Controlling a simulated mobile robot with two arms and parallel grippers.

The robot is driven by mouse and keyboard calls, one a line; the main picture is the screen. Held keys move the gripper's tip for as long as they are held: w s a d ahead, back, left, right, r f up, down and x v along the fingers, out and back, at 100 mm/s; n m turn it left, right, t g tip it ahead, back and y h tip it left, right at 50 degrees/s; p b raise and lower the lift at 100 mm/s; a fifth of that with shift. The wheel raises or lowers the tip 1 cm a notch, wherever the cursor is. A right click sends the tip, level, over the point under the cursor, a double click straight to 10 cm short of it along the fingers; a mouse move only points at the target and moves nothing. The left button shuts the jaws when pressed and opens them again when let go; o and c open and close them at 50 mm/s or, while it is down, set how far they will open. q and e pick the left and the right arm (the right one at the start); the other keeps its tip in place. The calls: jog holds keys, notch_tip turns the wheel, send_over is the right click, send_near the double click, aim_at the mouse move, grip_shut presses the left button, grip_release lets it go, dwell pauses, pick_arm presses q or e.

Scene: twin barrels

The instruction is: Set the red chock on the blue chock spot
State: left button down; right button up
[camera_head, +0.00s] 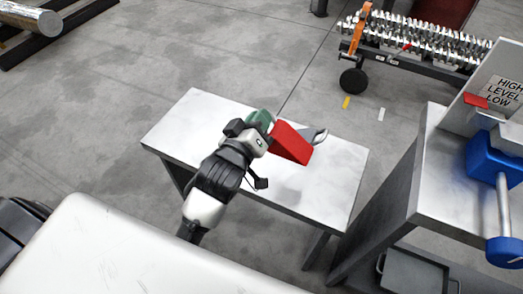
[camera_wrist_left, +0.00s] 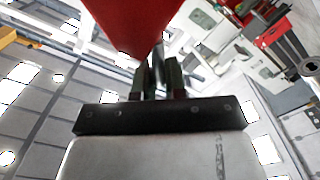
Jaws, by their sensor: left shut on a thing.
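The red chock (camera_head: 291,143) is a wedge-shaped block over the light table. My left gripper (camera_head: 271,127) is shut on it at its left end. I cannot tell whether the chock touches the tabletop. In the left wrist view the red chock (camera_wrist_left: 130,22) fills the top middle, beyond the dark green fingers of my left gripper (camera_wrist_left: 157,72). No blue chock spot can be made out in either view. My right gripper is not in view.
The light table (camera_head: 190,125) has clear surface around the chock. A grey metal tool-like piece (camera_head: 319,136) shows just right of the chock. A workbench (camera_head: 445,180) with a blue clamp-like object (camera_head: 490,158) stands at right. A rack of metal parts (camera_head: 425,45) is behind.

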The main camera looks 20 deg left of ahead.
pick_arm(q)
jog(key=shift+a+f+b, duration=0.95)
jog(key=shift+a+f, duration=1.8)
jog(key=shift+a, duration=0.15)
jog(key=shift+a+f+b, duration=0.9)
jog(key=shift+a+f, duration=1.8)
jog(key=shift+a, duration=0.15)
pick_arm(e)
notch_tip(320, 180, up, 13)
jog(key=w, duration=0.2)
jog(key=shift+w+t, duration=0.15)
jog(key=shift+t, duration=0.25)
pick_arm(q)
jog(key=shift+f, duration=0.1)
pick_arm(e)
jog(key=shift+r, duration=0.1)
pick_arm(q)
jog(key=c, duration=1.2)
grip_release()
jog(key=shift+o, duration=0.2)
